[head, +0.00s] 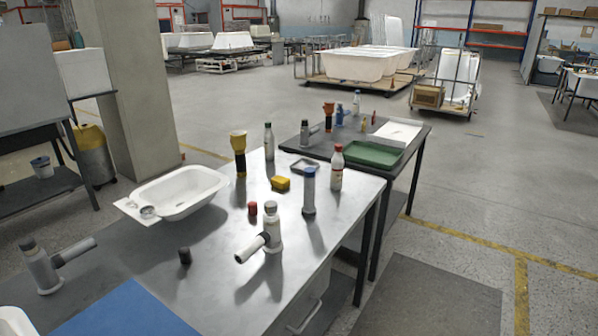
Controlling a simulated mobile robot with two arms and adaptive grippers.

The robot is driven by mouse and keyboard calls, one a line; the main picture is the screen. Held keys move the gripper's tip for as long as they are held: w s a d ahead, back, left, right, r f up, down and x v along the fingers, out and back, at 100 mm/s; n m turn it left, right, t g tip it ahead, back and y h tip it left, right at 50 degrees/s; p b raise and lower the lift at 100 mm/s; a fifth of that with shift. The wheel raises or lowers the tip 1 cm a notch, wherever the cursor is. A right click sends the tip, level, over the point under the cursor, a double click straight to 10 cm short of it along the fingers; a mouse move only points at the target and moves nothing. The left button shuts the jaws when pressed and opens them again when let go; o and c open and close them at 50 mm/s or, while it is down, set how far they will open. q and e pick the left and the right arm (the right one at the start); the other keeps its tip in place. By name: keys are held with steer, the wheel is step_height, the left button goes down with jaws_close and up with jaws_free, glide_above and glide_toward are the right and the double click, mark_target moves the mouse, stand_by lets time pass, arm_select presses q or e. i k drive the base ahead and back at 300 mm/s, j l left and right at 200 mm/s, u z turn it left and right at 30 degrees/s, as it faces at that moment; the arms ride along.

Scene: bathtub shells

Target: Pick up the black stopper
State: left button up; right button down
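A small black stopper (185,256) stands upright on the grey metal table (225,283), left of the white pipe fitting and just behind the blue mat. Nothing touches it and it is in full view. Neither my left gripper nor my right gripper shows in the head view.
A blue mat (128,311) lies in front of the stopper. A grey branched fitting (42,270) stands at left, a white one (271,228) at right. A small red piece (252,208), white basin (190,190), yellow block (281,183) and several bottles stand farther back. The surface around the stopper is clear.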

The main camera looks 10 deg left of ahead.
mark_target(184, 252)
steer(key=u, duration=1.25)
